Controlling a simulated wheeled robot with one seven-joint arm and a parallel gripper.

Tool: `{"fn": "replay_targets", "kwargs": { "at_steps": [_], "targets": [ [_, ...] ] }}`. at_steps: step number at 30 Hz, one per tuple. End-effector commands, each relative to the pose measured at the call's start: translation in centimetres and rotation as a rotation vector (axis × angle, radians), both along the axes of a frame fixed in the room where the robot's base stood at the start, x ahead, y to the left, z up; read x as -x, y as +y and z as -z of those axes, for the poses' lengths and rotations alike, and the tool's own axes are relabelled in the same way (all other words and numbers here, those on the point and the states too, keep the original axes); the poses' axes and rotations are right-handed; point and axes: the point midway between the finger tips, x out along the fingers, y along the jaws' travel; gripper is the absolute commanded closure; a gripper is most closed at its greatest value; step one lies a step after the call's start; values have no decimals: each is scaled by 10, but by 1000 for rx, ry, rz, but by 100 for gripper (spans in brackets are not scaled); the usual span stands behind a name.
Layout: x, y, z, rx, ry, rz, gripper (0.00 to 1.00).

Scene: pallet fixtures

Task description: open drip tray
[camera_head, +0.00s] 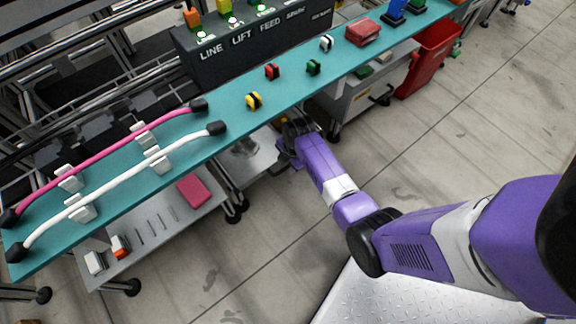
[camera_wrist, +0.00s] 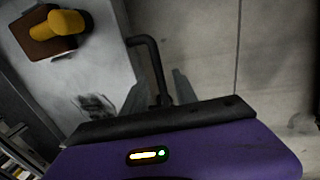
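The drip tray appears to be the pale grey tray (camera_head: 252,167) low under the teal bench. In the wrist view its light grey surface (camera_wrist: 85,75) carries a dark stain, and a black bent handle (camera_wrist: 150,55) sticks out from its side. My gripper (camera_head: 288,150) is low beside the tray, at the bench's front edge. In the wrist view my gripper (camera_wrist: 162,92) has its fingertips apart, with the handle's bar running down between them. The lower end of the bar is hidden behind my gripper's body. I cannot tell whether the fingers touch it.
A yellow knob on a brown base (camera_wrist: 60,28) sits over the tray. The teal bench (camera_head: 225,155) carries pink and white hoses in clips and small coloured parts. A lower shelf (camera_head: 150,235) holds a red block. A red bin (camera_head: 430,60) stands at right. Floor in front is clear.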

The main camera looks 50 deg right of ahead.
Motion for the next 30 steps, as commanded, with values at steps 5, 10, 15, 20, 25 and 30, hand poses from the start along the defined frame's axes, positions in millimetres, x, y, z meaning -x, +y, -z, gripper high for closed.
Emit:
{"fn": "replay_targets", "kwargs": {
  "at_steps": [5, 10, 15, 20, 25, 30],
  "targets": [
    [-1, -1, 3, 1, -2, 0, 66],
    [-1, -1, 3, 1, -2, 0, 70],
    [-1, 0, 3, 1, -1, 1, 100],
    [-1, 0, 3, 1, -1, 1, 100],
    [-1, 0, 3, 1, -1, 1, 100],
    [-1, -1, 3, 1, -1, 1, 100]
  ]
}}
